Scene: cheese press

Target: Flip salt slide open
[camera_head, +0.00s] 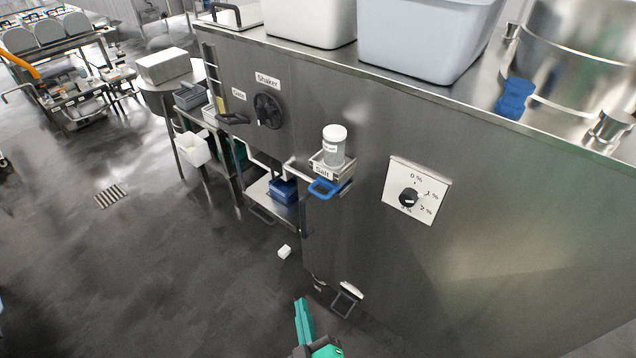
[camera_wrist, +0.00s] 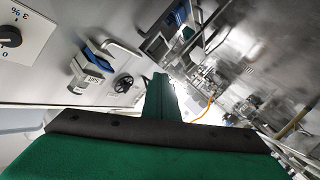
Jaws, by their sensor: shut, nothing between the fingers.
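The salt slide is a blue handle (camera_head: 325,188) under a small bracket labelled Salt (camera_head: 322,171) on the steel machine front in the head view. A clear salt jar with a white lid (camera_head: 334,146) stands upright on the bracket. In the wrist view the blue slide (camera_wrist: 94,52) and the Salt label (camera_wrist: 94,79) are left of my gripper. My gripper (camera_head: 300,304) is at the bottom of the head view, well below the slide and apart from it. In the wrist view its green fingers (camera_wrist: 159,85) are together and empty.
A dial plate with percent marks (camera_head: 417,190) is right of the salt bracket. A black Shaker knob (camera_head: 267,110) is to the left. White tubs (camera_head: 428,40) stand on the machine top. A small pedal (camera_head: 347,297) juts out low. The floor (camera_head: 150,270) at left is mostly clear.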

